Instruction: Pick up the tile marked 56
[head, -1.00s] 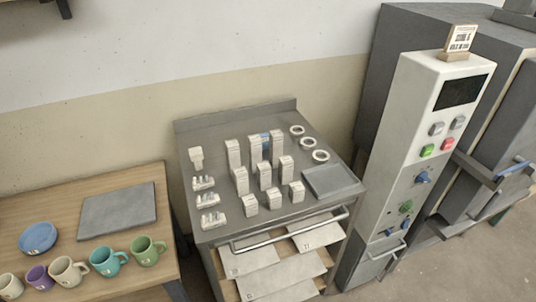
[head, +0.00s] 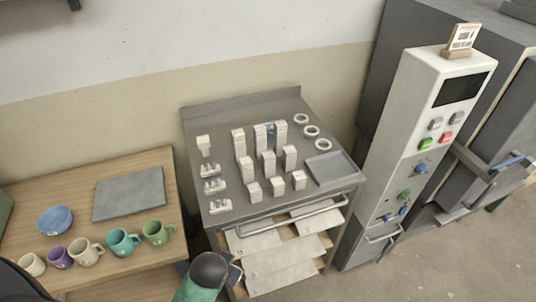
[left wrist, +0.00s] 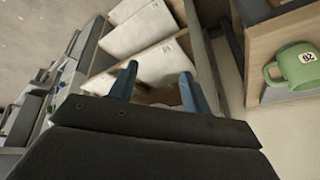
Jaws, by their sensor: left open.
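Several pale flat tiles lie on the open shelves under the grey workbench: one at upper left (head: 255,239), one at upper right (head: 312,226), others lower (head: 278,258). Their small marks are too small to read, so I cannot tell which is 56. My left gripper (head: 236,272) is at the bottom of the head view, in front of the shelves' left side. In the left wrist view its two blue fingers (left wrist: 156,88) are apart with nothing held. Beyond them two tiles show, an upper one (left wrist: 142,32) and a lower one (left wrist: 163,63). My right gripper is out of view.
The workbench (head: 225,207) carries white blocks, rings and a grey tray (head: 330,168); its handle bar (head: 290,217) crosses above the shelves. A wooden table (head: 150,170) with mugs, including a green mug (head: 157,233), stands left. A white control column (head: 415,130) stands right.

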